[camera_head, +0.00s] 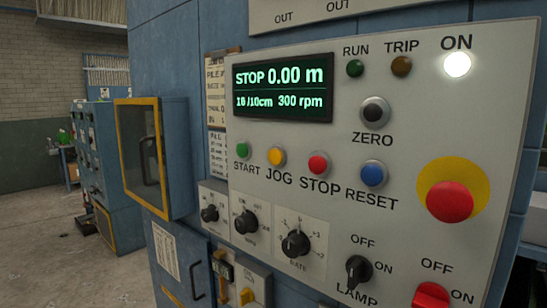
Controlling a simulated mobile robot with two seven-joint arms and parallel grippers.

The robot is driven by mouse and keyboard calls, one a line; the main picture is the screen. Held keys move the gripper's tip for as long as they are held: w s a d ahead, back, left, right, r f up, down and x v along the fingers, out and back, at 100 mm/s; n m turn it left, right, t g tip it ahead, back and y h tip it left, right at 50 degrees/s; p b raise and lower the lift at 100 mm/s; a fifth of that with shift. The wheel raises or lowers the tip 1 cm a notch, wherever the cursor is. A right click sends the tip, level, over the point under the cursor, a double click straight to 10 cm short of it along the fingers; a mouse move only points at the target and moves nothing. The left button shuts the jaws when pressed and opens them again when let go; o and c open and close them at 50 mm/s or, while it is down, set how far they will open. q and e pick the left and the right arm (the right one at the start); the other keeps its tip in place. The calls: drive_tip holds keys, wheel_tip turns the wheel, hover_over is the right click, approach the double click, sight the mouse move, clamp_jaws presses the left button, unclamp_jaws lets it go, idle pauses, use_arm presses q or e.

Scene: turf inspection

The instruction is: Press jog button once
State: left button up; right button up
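The jog button (276,156) is a yellow round push button on the light grey control panel (450,120), with the label JOG under it. It sits between the green START button (242,150) and the red STOP button (318,164). The display (283,88) above reads STOP, 0.00 m, 16/10cm and 300 rpm. Neither of my grippers shows in the head view, and nothing covers the jog button.
A blue RESET button (374,173), black ZERO button (375,111) and large red mushroom button (449,201) share the panel. Rotary knobs (296,243) sit below. The ON lamp (457,64) is lit. A yellow-framed cabinet door (141,150) stands left; open floor lies beyond.

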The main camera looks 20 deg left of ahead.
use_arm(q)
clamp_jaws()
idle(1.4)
